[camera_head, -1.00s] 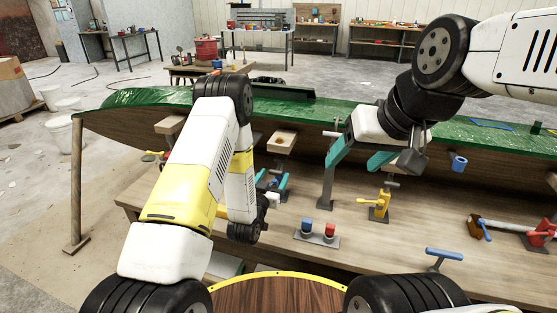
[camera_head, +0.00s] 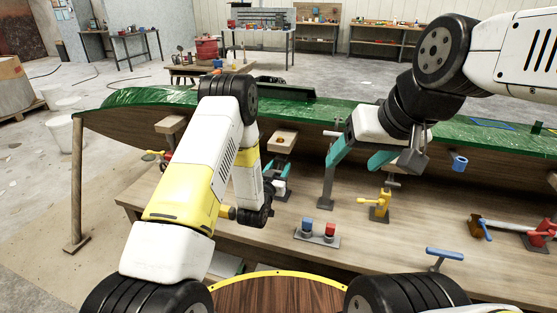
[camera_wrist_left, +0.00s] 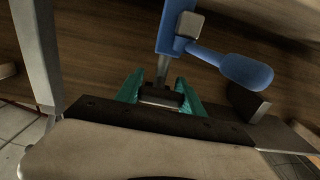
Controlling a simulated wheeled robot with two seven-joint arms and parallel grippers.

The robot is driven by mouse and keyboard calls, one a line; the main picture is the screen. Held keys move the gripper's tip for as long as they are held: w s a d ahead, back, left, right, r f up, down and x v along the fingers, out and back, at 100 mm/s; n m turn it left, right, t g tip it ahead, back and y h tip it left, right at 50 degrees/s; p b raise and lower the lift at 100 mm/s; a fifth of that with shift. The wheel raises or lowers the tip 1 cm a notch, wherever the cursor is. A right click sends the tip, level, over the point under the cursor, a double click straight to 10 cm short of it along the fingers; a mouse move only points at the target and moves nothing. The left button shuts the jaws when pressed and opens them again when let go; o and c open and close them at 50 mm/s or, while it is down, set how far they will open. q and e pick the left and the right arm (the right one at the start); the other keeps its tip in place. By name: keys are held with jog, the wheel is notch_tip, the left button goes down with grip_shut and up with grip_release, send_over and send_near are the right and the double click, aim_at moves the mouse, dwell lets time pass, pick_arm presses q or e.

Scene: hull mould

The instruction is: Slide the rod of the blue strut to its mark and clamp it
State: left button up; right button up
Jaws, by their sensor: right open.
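The blue strut shows in the left wrist view as a blue sleeve (camera_wrist_left: 174,28) with a blue lever (camera_wrist_left: 235,68) to its right. A thin grey rod (camera_wrist_left: 163,66) runs from the sleeve toward my left gripper (camera_wrist_left: 159,85). Its teal fingers stand on either side of a dark piece in line with the rod; I cannot tell whether they press on it. In the head view my left gripper (camera_head: 277,170) is beneath a wooden pad (camera_head: 283,140), and my arm hides much there. My right gripper (camera_head: 352,167) is open and empty, near a grey post. No mark is readable on the rod.
The green-edged hull (camera_head: 150,97) spans the bench (camera_head: 330,265). A yellow clamp (camera_head: 380,205) stands below my right gripper.

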aim_at(278, 158)
pick_arm(q)
grip_shut()
jog(key=shift+r, duration=2.05)
jog(key=o, duration=1.3)
grip_release()
jog(key=shift+r, duration=0.1)
jog(key=shift+s, duration=0.1)
jog(key=shift+s+a, duration=0.15)
jog(key=shift+s, duration=0.15)
jog(key=v, duration=0.7)
